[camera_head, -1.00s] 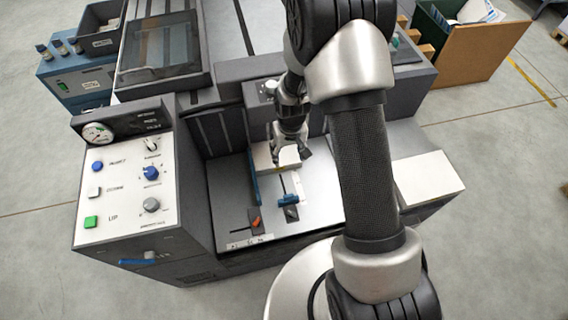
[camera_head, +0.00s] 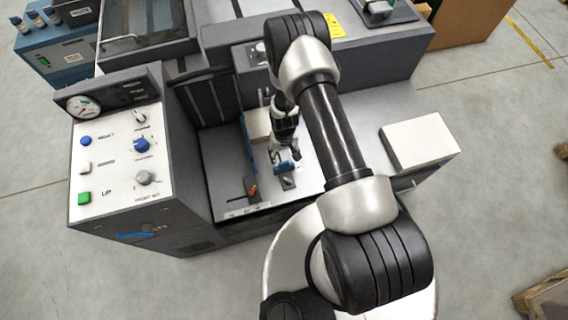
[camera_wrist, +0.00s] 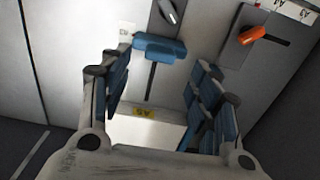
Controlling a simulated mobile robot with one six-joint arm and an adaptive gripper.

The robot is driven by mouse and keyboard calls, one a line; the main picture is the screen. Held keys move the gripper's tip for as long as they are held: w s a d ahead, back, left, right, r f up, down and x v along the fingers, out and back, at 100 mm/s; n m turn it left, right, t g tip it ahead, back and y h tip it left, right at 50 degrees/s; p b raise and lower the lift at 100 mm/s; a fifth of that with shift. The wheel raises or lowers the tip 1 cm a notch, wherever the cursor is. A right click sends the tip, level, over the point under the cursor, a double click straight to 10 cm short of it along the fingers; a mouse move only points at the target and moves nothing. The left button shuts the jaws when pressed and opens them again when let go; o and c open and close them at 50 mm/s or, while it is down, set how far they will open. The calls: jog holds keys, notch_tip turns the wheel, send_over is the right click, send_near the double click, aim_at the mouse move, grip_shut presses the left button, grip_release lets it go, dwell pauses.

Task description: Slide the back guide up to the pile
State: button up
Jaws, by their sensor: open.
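The back guide (camera_head: 284,168) is a small blue piece at a slot in the metal feed tray. In the wrist view it is a blue T-shaped block (camera_wrist: 158,47) above a dark slot. The pile (camera_head: 257,124) is a white paper stack behind it, partly hidden by my arm. In the wrist view the pile (camera_wrist: 147,130) shows a yellow label, with a gap of bare tray between it and the guide. My gripper (camera_head: 284,154) is open above the tray, close to the guide. In the wrist view the fingertips (camera_wrist: 166,62) are spread, with the guide just beyond them; contact cannot be told.
A long blue side guide (camera_head: 247,146) stands along the pile's left side. An orange lever (camera_head: 252,189) is on the tray's front left. A control panel (camera_head: 112,160) stands left. A white block (camera_head: 418,144) lies on the right-hand surface.

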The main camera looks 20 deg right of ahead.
aim_at(284, 162)
notch_tip(284, 162, down, 7)
jog(key=shift+b, duration=0.85)
jog(key=shift+c, duration=0.4)
grip_shut()
